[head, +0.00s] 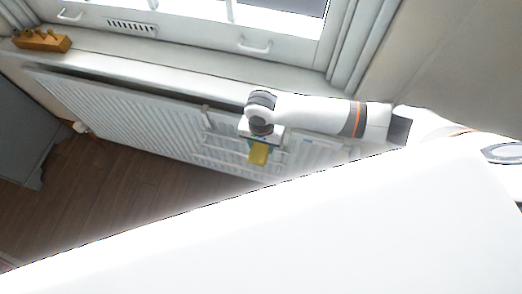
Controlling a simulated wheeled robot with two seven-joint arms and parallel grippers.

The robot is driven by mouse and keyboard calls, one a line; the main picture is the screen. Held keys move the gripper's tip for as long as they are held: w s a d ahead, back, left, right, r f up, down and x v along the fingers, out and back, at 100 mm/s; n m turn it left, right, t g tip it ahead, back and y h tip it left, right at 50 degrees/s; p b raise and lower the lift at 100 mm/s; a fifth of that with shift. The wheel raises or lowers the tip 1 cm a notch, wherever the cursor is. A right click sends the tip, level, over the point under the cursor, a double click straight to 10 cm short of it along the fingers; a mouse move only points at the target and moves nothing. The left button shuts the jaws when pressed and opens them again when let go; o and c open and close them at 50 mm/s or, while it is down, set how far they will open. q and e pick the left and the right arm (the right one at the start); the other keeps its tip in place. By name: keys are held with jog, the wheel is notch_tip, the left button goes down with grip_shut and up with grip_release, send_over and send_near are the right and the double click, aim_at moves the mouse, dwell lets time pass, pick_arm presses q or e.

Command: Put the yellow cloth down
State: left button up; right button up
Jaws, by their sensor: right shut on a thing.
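The yellow cloth (259,153) is a small folded-looking patch in the middle of the head view, in front of the white radiator. My right gripper (260,142) is just above it and shut on it, with the cloth showing below the gripper. The fingertips are small and partly hidden by the wrist. A white rack of rails (222,154) hangs on the front of the radiator, just behind and to the left of the cloth. I cannot tell whether the cloth touches the rack. My left gripper is not in view.
The white radiator (120,115) runs under the window sill (150,66). A wooden block with pegs (42,40) sits at the sill's left end. A grey cabinet (25,140) stands at the left. Wooden floor (110,190) is clear. A large white surface fills the foreground.

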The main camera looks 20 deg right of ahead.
aim_at(261, 151)
jog(key=shift+f+p, duration=0.6)
jog(key=shift+f, duration=1.8)
jog(key=shift+f, duration=0.15)
jog(key=o, duration=1)
jog(key=shift+c, duration=0.2)
